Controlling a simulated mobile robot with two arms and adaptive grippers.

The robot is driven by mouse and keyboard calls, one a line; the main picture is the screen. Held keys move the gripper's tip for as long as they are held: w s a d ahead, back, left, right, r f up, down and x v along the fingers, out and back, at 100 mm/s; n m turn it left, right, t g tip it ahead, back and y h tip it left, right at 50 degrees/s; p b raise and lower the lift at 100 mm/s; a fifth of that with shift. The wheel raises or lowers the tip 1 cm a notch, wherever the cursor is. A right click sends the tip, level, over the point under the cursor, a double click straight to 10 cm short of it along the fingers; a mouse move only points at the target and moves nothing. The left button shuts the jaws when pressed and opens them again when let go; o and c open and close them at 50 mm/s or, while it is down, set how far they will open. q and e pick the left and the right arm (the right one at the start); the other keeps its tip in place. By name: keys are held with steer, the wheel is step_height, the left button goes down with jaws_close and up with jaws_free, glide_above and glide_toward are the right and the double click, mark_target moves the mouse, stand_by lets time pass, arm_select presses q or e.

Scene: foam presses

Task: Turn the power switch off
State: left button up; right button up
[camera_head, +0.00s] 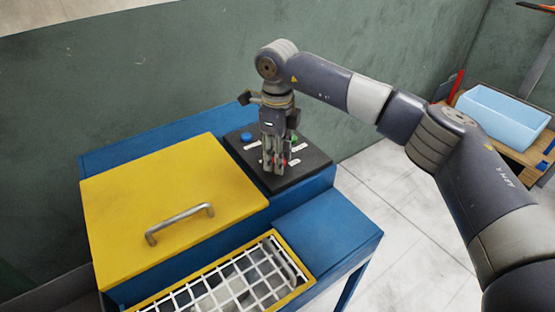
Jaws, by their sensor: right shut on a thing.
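A black control panel (305,177) sits on top of the blue press (330,222), near its far right corner. My right gripper (275,168) points straight down over the middle of this panel, its fingers low and close together. It is shut on what appears to be the power switch, which the fingers mostly hide; I cannot tell its setting. A blue button (246,137) shows left of the gripper. A green button (294,139) shows just right of it. Small white labels and a bit of red lie beside the fingertips. My left gripper is not in view.
A yellow lid (165,195) with a metal handle (180,222) lies shut left of the panel. A white wire grid (225,285) in a yellow frame is in front. A light blue bin (502,117) stands on a wooden surface at right. A green wall (130,80) is behind.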

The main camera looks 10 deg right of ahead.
steer(key=shift+r+n+b, duration=0.1)
steer(key=shift+n+b, duration=0.25)
steer(key=shift+n, duration=0.75)
steer(key=o, duration=1.1)
steer(key=shift+c, duration=0.2)
step_height(320, 180, up, 12)
